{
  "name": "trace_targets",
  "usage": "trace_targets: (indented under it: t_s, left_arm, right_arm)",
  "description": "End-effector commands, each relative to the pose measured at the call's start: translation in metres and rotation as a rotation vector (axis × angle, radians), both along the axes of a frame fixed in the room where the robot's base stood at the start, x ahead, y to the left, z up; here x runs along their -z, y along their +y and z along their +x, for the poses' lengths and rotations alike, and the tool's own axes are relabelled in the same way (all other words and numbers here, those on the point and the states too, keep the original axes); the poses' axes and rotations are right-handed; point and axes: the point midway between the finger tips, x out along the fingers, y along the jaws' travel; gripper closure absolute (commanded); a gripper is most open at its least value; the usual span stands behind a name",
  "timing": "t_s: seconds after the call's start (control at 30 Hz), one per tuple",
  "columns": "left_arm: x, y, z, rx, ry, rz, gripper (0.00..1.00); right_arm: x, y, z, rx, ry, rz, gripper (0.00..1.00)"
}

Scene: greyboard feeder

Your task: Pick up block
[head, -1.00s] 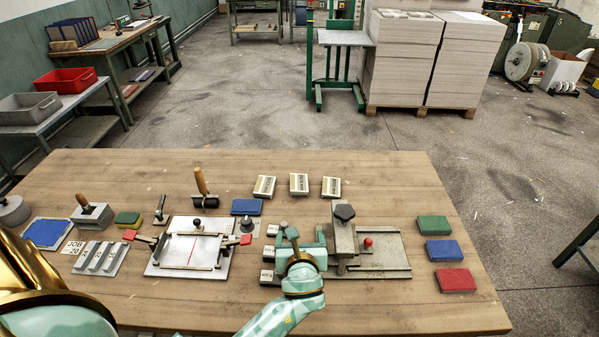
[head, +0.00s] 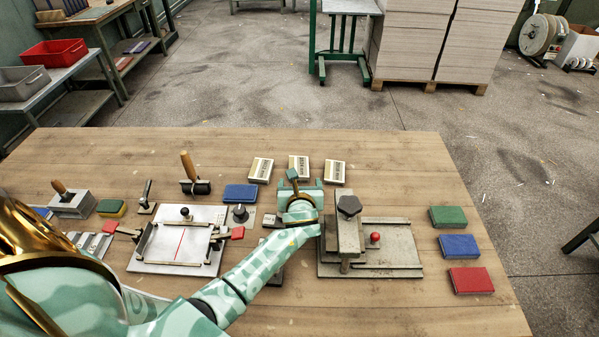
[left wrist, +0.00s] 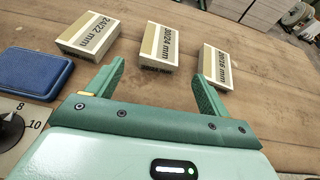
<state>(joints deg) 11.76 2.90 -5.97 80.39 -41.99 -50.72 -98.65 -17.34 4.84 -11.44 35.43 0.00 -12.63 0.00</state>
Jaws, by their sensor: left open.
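Three pale blocks with printed labels stand in a row near the back of the table: the left block (head: 260,170), the middle block (head: 299,167) and the right block (head: 335,172). In the left wrist view they are the 24/22 mm block (left wrist: 88,36), the middle block (left wrist: 160,46) and the right block (left wrist: 216,65). My left gripper (head: 304,182) is just in front of the middle block. In the left wrist view its two fingers (left wrist: 157,76) are apart with nothing between them, pointing toward the middle block. My right gripper is not in view.
A blue block (head: 240,193) and a dial (head: 240,213) are left of my gripper. A grey fixture with a dark knob (head: 348,204) stands close on its right. Green (head: 448,216), blue (head: 458,245) and red (head: 470,280) blocks lie at the right. The table behind the pale blocks is clear.

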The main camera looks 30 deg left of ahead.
Motion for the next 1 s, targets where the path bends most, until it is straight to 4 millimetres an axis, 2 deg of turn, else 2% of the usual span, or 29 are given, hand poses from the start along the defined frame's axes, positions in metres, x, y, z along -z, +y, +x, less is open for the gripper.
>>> trace_targets:
  t_s: [0.17,0.43,0.57,0.77,0.93,0.97,1.0]
  left_arm:
    - [0.003,0.004,0.005,-0.001,0.0,0.0,0.2]
    - [0.028,0.023,0.033,-0.001,0.002,0.002,0.2]
    - [0.03,0.029,0.041,-0.001,0.001,0.001,0.2]
    - [0.027,0.029,0.041,0.0,0.0,0.001,0.2]
    - [0.028,0.029,0.041,0.0,0.0,0.001,0.65]
    - [0.028,0.029,0.041,0.0,0.0,0.001,0.71]
    - [0.028,0.029,0.041,0.0,0.0,0.001,0.71]
  right_arm:
    - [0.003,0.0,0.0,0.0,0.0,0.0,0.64]
    - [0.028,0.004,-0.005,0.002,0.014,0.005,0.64]
    - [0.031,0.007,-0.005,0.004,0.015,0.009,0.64]
    - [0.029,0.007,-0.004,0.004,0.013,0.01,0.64]
    - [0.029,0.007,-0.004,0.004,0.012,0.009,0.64]
    - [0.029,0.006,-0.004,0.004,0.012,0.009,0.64]
    - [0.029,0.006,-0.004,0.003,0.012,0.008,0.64]
